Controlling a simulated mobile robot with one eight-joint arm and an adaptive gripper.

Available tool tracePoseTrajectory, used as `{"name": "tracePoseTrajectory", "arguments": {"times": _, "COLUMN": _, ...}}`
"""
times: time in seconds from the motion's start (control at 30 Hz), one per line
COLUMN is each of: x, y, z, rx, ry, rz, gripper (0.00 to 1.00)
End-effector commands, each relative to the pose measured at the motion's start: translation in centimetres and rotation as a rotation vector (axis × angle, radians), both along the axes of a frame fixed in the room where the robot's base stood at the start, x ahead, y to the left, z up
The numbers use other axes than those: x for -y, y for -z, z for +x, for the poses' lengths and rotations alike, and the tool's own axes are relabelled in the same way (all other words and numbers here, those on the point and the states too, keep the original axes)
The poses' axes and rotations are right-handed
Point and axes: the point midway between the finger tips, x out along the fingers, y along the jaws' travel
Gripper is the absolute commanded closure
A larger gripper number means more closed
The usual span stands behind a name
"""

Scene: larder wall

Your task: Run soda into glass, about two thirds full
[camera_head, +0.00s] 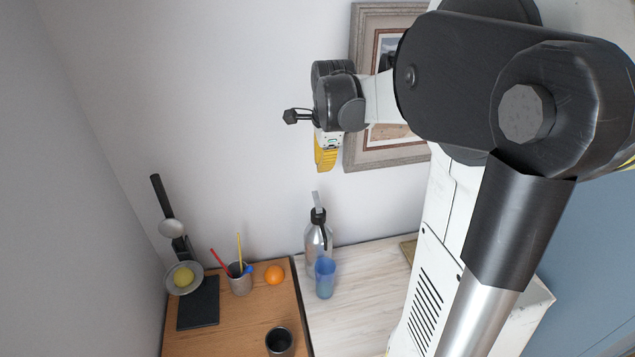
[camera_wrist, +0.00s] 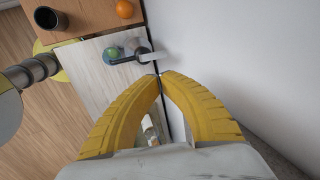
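A metal soda siphon (camera_head: 318,241) with a dark collar and a pale lever stands upright on the pale wooden top near the wall. A blue see-through glass (camera_head: 325,280) stands in front of it, close by. In the wrist view the siphon's head (camera_wrist: 142,57) shows from above, beside a round green patch (camera_wrist: 112,51) at the glass; I cannot tell whether this is its content. My gripper (camera_head: 325,165) is high above the siphon, apart from it. Its yellow fingertips (camera_wrist: 160,75) meet with nothing between them. The glass's fill level is not clear.
A framed picture (camera_head: 388,158) hangs behind my arm.

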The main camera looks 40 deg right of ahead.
Motion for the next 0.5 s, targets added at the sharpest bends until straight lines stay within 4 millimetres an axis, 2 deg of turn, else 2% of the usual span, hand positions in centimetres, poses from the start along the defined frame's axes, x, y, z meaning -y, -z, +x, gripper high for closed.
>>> {"name": "tracePoseTrajectory", "arguments": {"times": 0.17, "x": 0.3, "y": 2.3, "z": 0.6, "rx": 0.0, "ry": -0.001, "rz": 0.0, "gripper": 1.0}}
{"name": "tracePoseTrajectory", "arguments": {"times": 0.5, "x": 1.2, "y": 9.2, "z": 2.6, "rx": 0.0, "ry": -0.001, "rz": 0.0, "gripper": 1.0}}
